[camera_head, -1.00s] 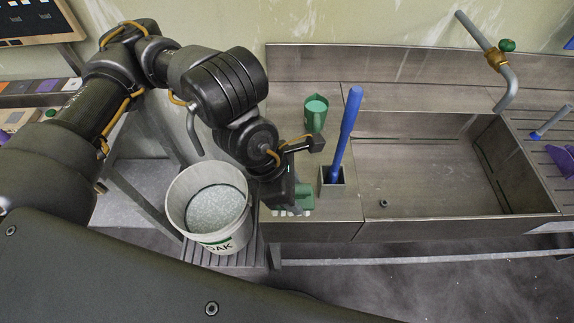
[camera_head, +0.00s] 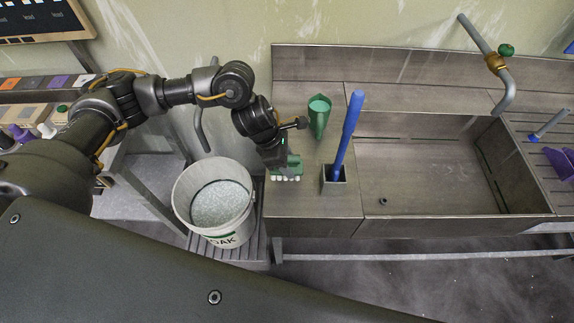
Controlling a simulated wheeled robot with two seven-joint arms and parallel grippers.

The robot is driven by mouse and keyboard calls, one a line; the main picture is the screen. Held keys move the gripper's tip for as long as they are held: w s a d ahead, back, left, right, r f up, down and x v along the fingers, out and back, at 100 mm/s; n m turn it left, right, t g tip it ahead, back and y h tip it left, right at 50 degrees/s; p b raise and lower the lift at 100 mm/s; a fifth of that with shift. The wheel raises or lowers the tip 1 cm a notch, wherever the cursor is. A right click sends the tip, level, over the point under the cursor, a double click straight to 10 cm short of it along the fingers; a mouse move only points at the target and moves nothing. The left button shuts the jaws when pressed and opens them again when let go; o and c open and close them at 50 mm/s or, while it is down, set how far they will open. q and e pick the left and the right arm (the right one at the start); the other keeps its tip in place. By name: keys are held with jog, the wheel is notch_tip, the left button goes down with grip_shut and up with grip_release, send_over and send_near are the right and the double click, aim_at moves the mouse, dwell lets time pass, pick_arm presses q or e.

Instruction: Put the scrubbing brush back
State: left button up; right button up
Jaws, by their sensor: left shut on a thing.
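The scrubbing brush (camera_head: 287,169) has a green body and white bristles that face down. It is at the left end of the steel counter (camera_head: 300,210), just right of the pail. My left gripper (camera_head: 284,163) is shut on it from above. I cannot tell whether the bristles touch the counter. A grey holder (camera_head: 335,184) with a blue-handled tool (camera_head: 347,130) standing in it is to the right of the brush. My right gripper is not in view.
A white pail (camera_head: 229,240) marked OAK, with pale contents, stands on a slatted stand left of the counter. An empty sink basin (camera_head: 430,185) with a pipe tap (camera_head: 505,85) is to the right. Purple and blue items lie on a slatted rack (camera_head: 545,150) at far right.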

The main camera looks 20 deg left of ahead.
pick_arm(q)
jog(key=shift+w+a+f+p, duration=0.1)
jog(key=shift+f+p, duration=0.3)
jog(key=shift+f, duration=0.05)
notch_tip(320, 180, down, 2)
jog(key=shift+f+p, duration=0.1)
jog(key=shift+p, duration=0.4)
jog(key=shift+f, duration=0.25)
jog(key=o, duration=0.9)
jog(key=shift+r, duration=0.15)
jog(key=b+v, duration=0.3)
jog(key=v, duration=0.8)
jog(key=shift+a+r, duration=0.15)
jog(key=shift+r, duration=0.25)
